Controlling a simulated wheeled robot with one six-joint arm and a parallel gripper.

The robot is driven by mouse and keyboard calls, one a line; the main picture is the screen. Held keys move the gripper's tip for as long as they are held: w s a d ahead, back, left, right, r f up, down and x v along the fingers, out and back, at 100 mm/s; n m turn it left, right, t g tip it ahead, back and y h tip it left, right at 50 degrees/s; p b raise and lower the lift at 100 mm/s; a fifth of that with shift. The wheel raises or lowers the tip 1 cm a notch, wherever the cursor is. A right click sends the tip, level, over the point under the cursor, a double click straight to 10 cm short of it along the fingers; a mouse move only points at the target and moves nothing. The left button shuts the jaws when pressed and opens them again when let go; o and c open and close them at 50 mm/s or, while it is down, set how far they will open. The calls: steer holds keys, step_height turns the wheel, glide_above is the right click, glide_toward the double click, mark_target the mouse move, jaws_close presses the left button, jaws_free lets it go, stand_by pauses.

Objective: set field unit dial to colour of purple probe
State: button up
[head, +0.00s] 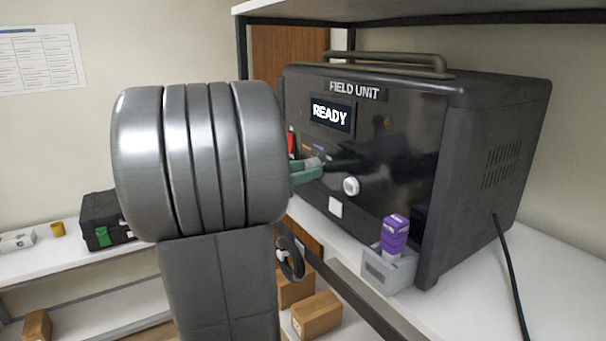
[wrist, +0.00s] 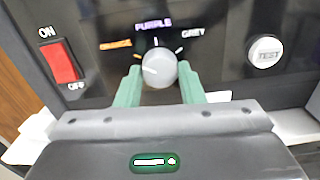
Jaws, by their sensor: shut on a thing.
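The field unit (head: 400,150) is a large black box with a lit screen reading READY. Its grey dial (wrist: 159,66) has the labels ORANGE, PURPLE and GREY around it, left to right. A pale mark shows on the dial's left side; I cannot tell exactly which label it points at. My gripper (wrist: 161,76) has green fingers, one on each side of the dial, shut on it. In the head view my wrist partly hides the fingers and dial. The purple probe (head: 395,234) stands upright in a grey holder (head: 388,272) at the unit's front right.
A red ON/OFF switch (wrist: 64,60) is left of the dial, and a white TEST button (wrist: 265,52) is right of it. A black cable (head: 511,270) runs down the unit's right side. Cardboard boxes (head: 316,314) lie below; a black case (head: 105,220) stands on the left shelf.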

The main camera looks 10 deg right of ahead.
steer(key=shift+f+m+b, duration=0.1)
steer(key=shift+m+b, duration=5.4)
steer(key=shift+b, duration=1.45)
steer(key=o, duration=1)
steer(key=shift+a, duration=0.15)
steer(key=b+v, duration=0.1)
steer(key=v, duration=1.2)
steer(key=shift+a, duration=0.3)
